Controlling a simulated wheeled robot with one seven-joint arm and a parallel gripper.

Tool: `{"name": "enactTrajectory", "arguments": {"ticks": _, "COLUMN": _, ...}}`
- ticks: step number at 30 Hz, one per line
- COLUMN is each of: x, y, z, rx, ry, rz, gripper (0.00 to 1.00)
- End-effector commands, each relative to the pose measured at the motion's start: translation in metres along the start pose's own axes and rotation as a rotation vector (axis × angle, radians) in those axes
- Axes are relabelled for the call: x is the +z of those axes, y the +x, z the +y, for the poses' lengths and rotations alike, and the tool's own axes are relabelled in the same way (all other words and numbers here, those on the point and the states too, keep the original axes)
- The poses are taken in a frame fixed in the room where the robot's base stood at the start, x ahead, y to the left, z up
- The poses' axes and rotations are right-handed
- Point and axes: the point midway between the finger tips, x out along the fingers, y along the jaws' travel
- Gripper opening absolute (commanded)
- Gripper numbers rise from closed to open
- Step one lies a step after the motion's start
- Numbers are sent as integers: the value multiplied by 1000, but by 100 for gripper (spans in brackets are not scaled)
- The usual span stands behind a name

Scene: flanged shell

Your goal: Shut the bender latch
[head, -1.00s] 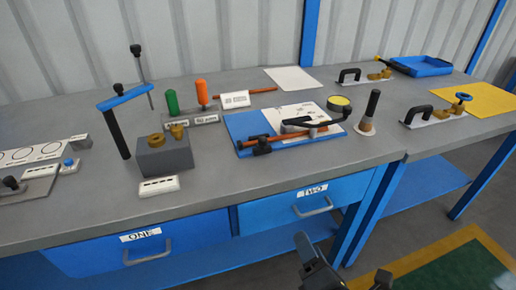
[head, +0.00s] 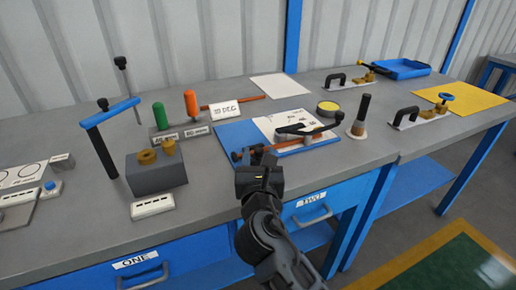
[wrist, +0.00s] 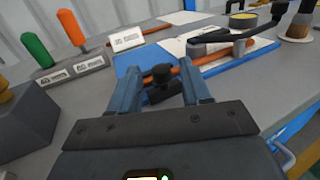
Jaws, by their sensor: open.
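The bender sits on a blue board (head: 232,133) with a white sheet, a copper-coloured tube (head: 296,141) and a black curved handle (head: 298,129). At the tube's near left end is a small black clamp with a round knob, which I take for the latch (wrist: 161,74). In the wrist view the knob shows between my two fingers, with a dark piece below it. My gripper (wrist: 160,69) is open around or just short of it; contact is unclear. In the head view my gripper (head: 254,156) covers most of the latch, so whether it stands open or shut is hidden.
A grey block with brass parts (head: 157,176) and a post with a blue arm (head: 104,140) stand to the left. Green and orange handles (head: 190,104) stand behind. A black upright handle (head: 361,115) stands right of the board. The bench front is mostly clear.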

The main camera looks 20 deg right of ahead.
Motion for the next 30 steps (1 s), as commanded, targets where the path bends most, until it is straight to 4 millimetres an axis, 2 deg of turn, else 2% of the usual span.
{"name": "enactTrajectory", "arguments": {"ticks": 3, "x": 0, "y": 17, "z": 0, "rx": -1, "ry": 2, "rz": 0, "gripper": 48}}
{"name": "enactTrajectory", "arguments": {"ticks": 7, "x": 0, "y": 28, "z": 0, "rx": 1, "ry": 2, "rz": 0, "gripper": 48}}
{"name": "enactTrajectory", "arguments": {"ticks": 17, "x": 0, "y": 33, "z": 0, "rx": 2, "ry": 2, "rz": 0, "gripper": 48}}
{"name": "enactTrajectory", "arguments": {"ticks": 30, "x": 0, "y": 32, "z": 0, "rx": 2, "ry": 3, "rz": 0, "gripper": 8}}
